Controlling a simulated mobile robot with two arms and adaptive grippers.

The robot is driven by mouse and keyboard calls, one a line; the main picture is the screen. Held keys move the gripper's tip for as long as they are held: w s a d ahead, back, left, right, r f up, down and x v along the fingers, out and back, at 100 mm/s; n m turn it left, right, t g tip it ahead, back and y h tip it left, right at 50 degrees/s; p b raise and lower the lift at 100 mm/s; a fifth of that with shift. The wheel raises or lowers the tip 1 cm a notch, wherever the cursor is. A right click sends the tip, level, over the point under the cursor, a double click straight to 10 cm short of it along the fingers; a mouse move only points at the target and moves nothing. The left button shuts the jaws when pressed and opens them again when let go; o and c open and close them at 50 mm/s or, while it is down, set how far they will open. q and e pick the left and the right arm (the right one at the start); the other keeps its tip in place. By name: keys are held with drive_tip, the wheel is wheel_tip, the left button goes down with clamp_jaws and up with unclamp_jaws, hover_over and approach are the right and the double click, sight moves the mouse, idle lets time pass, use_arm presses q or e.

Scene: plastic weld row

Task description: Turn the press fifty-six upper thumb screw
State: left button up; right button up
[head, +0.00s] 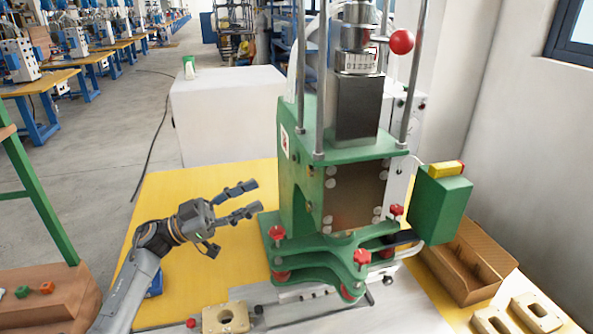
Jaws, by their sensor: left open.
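The green press (300,185) stands on the yellow table, right of centre. Red thumb screws sit on its lower green plates: one at the left (276,233), one at the front (362,257) and one at the right (396,210). Red parts also show under the plates, partly hidden. I cannot tell which screw is the upper one named. My left gripper (258,196) is open and empty, its fingers pointing right toward the press's left side, above and left of the left screw and apart from it. My right gripper is out of view.
A red ball knob (402,41) sticks out at the press's upper right. A green box (440,205) with a yellow top is beside the press. A cardboard box (468,268) and beige parts lie at right. The yellow table (190,190) is clear behind my left gripper.

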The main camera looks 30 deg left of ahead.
sight(308, 172)
use_arm(q)
drive_tip(key=p+x, duration=0.3)
drive_tip(key=x, duration=0.7)
drive_tip(key=shift+s+r, duration=0.15)
drive_tip(key=shift+r, duration=0.05)
drive_tip(key=shift+w+d+r+p, duration=0.15)
drive_tip(key=shift+w+d+p, duration=0.2)
drive_tip(key=shift+d, duration=0.15)
drive_tip(key=c, duration=0.9)
clamp_jaws()
